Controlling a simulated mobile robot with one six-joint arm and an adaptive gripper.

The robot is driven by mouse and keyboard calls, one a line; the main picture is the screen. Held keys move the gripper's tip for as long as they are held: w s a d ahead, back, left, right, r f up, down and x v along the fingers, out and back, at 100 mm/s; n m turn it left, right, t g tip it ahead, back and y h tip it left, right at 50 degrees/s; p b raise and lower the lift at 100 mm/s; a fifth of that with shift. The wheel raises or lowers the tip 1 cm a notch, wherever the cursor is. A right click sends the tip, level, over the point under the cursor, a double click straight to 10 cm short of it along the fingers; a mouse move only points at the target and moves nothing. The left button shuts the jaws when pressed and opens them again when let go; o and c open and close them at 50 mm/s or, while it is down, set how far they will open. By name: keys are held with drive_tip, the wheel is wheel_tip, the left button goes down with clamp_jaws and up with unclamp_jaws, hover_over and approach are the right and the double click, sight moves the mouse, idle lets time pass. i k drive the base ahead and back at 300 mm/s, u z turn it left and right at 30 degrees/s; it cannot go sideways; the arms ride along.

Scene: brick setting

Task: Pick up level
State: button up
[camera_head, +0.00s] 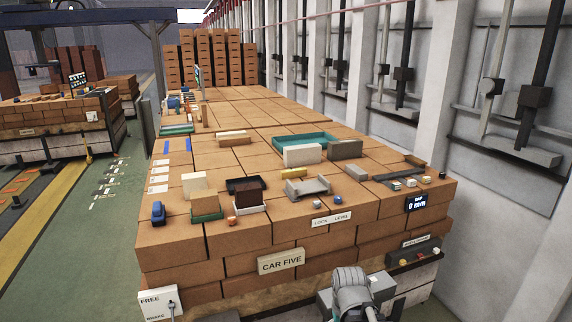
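A small yellow bar (293,173), which looks like the level, lies on top of the brick stack (360,212), a little right of its middle. It sits just behind a grey tray-like piece (307,187) and in front of a white block. It is too small for me to make out any vial. A grey part of my arm shows at the bottom edge, in front of the stack and well short of the yellow bar. My gripper's fingers do not show.
A white block (302,154), a teal tray (290,141) and a grey block (345,150) stand behind the bar. A dark box (246,185), cream block (194,182) and blue item (158,212) are left. A grey wall with posts bounds the right.

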sight(302, 172)
drive_tip(key=z, duration=0.25)
drive_tip(key=i, duration=1.6)
drive_tip(key=u, duration=0.5)
